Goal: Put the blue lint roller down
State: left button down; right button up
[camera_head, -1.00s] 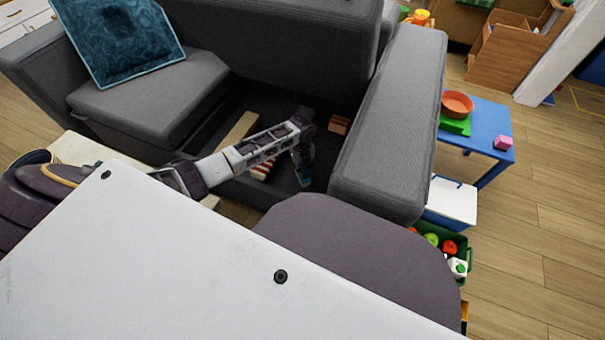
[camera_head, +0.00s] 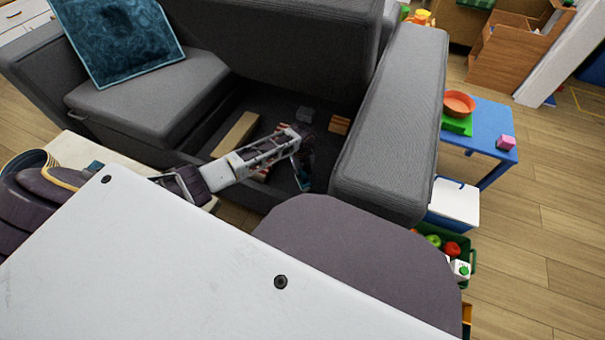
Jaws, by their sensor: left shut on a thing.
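My left gripper (camera_head: 300,165) reaches into the dark open seat space of the grey sofa (camera_head: 270,108) and is shut. My right gripper is not in view.
A blue table (camera_head: 485,125) stands beyond.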

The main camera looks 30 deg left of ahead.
pick_arm(q)
jog(key=shift+f, duration=0.15)
jog(key=c, duration=1.3)
grip_release()
jog(key=shift+o, duration=0.2)
jog(key=shift+r+p, duration=0.35)
jog(key=shift+r, duration=0.45)
notch_tip(320, 180, up, 9)
jog(key=p, duration=0.4)
jog(key=shift+a+r, duration=0.1)
jog(key=shift+r, duration=0.8)
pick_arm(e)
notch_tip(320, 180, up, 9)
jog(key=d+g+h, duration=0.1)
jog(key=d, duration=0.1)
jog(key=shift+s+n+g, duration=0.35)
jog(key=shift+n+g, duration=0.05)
pick_arm(q)
jog(key=shift+s, duration=0.15)
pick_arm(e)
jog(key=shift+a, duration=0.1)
